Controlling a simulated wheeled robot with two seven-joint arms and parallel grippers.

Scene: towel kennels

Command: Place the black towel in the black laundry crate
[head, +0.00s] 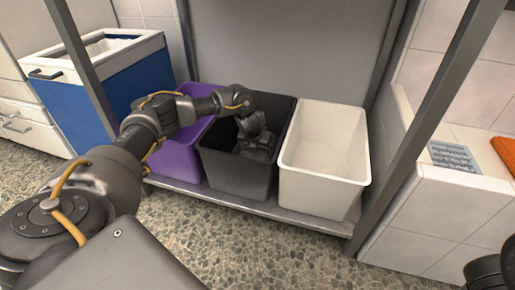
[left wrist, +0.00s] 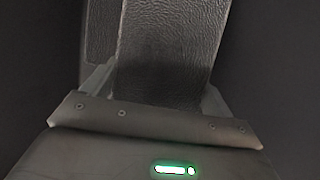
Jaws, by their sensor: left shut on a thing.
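The black laundry crate (head: 232,178) stands in the middle of the low shelf, between a purple crate and a white one. My left arm reaches over its rim, and my left gripper (head: 258,148) is down inside its opening. In the left wrist view my left gripper (left wrist: 158,88) is shut on the black towel (left wrist: 172,45), a dark textured sheet between the fingers. Dark crate walls surround it. In the head view the towel is hard to tell from the dark gripper and crate interior.
The purple crate (head: 178,158) is close on the left and the white crate (head: 322,165) on the right, both on the metal shelf (head: 270,208). Metal posts (head: 430,120) frame the rack. A blue bin (head: 75,105) stands at left, a tiled ledge (head: 440,200) at right.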

